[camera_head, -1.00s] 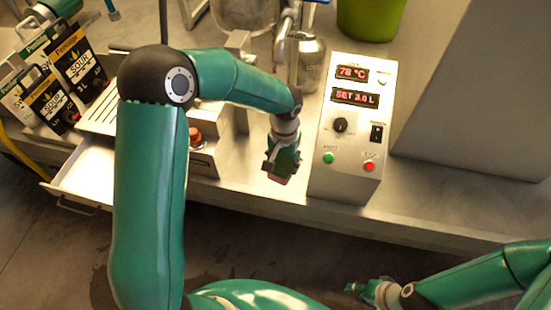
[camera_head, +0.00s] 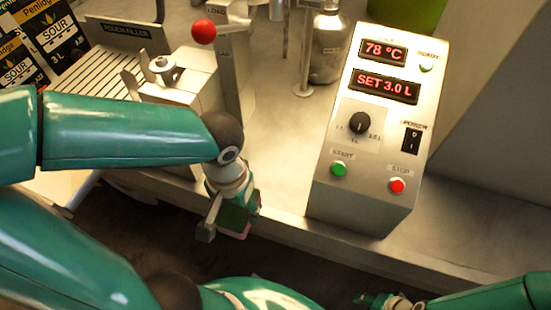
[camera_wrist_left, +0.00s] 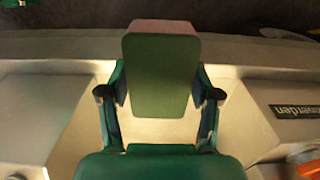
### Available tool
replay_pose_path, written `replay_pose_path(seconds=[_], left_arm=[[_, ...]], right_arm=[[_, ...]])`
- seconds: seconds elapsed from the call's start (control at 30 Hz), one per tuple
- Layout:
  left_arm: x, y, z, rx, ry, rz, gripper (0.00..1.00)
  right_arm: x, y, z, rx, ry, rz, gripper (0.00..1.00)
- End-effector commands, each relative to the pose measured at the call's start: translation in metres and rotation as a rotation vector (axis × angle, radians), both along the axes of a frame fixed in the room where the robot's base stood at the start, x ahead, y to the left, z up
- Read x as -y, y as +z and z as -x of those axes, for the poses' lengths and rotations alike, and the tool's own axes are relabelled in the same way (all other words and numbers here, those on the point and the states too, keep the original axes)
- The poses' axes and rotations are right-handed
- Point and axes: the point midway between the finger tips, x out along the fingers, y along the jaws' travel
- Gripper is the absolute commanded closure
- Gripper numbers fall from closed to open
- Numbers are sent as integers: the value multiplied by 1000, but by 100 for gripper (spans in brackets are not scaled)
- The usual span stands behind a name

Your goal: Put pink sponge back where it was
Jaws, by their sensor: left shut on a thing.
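The pink sponge (camera_wrist_left: 160,75) is in the left wrist view, a block with a broad green face and a thin pink edge at the top. My left gripper (camera_wrist_left: 160,100) is shut on it, one finger at each side. In the head view the left gripper (camera_head: 234,212) points down at the front edge of the bench, left of the control box. Only a dark green part and a pinkish lower edge of the sponge (camera_head: 239,234) show there. My right gripper (camera_head: 372,300) is at the bottom edge, small and partly cut off, away from the sponge.
The control box (camera_head: 370,130) with red displays stands right of the left gripper. A red-knobbed lever (camera_head: 203,31) and a metal filler block (camera_head: 180,85) stand behind it. Black pouches (camera_head: 40,40) are at the upper left. The bench right of the control box (camera_head: 470,220) is clear.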

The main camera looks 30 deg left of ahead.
Motion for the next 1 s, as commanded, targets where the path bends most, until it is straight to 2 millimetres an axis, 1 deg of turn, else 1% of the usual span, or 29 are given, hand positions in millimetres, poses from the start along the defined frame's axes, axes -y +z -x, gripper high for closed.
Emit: replay_pose_path(seconds=[0.07,0.17,0.5,0.7,0.8,0.83,0.9,1.0], left_arm=[[-3,0,-12,-2,4,-1,70],[-9,1,-34,-3,5,0,70],[-31,1,-124,-2,6,-1,70],[-43,1,-171,-1,5,0,70],[-46,-1,-186,-2,4,0,70],[-46,-9,-183,-5,3,0,70],[-46,-16,-182,-3,3,0,70],[-46,-21,-182,-1,4,0,70]], right_arm=[[0,1,0,0,0,0,63],[0,4,0,0,0,0,63],[0,14,0,0,0,0,63],[0,21,0,0,0,0,63],[0,23,0,0,0,0,63],[0,21,0,0,0,0,63],[0,20,0,0,0,0,63],[0,20,0,0,0,0,63]])
